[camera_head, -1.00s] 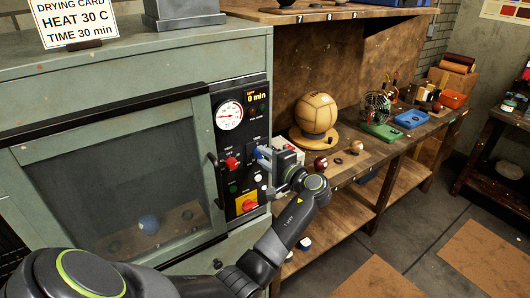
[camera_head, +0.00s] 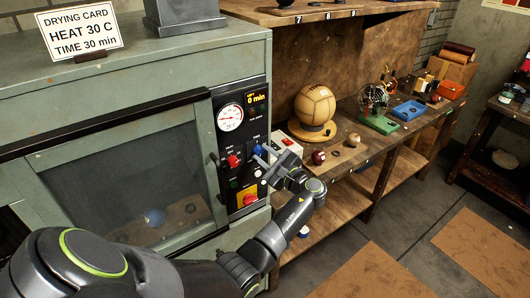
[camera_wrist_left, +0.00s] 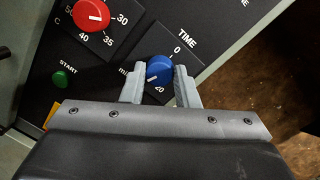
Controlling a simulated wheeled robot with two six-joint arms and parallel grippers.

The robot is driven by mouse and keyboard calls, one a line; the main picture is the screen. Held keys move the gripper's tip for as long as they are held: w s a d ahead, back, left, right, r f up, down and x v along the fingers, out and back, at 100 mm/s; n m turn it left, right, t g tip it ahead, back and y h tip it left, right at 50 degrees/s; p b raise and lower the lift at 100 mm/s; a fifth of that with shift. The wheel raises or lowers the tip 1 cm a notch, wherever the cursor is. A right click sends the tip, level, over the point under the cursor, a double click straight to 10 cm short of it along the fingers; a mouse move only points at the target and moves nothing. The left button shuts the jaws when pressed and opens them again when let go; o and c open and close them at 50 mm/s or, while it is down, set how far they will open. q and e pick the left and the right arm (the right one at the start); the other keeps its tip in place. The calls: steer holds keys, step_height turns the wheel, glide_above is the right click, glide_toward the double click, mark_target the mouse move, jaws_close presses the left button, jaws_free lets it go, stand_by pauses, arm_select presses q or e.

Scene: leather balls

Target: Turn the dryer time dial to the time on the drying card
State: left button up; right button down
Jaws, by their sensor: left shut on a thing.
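The drying card (camera_head: 78,32) on the dryer top reads HEAT 30 C, TIME 30 min. The blue time dial (camera_head: 258,150) is on the dryer's black panel. My left gripper (camera_head: 263,156) reaches it from the right. In the left wrist view its fingers (camera_wrist_left: 160,84) are shut on the sides of the blue time dial (camera_wrist_left: 159,69). The dial's white mark points to the lower left, between the "min" lettering and the 20. The 0 is at its upper right; the fingers hide part of the scale. The display (camera_head: 257,98) reads 0 min. My right gripper is not in view.
The red heat dial (camera_head: 233,161) sits left of the time dial, above the green start button (camera_wrist_left: 64,78). A red switch on a yellow plate (camera_head: 247,196) is lower. The dryer door (camera_head: 125,180) is closed. A workbench with a leather ball (camera_head: 314,105) stands to the right.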

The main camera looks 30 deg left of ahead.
arm_select(q)
steer(key=shift+m, duration=1)
steer(key=o, duration=1)
steer(key=shift+c, duration=0.2)
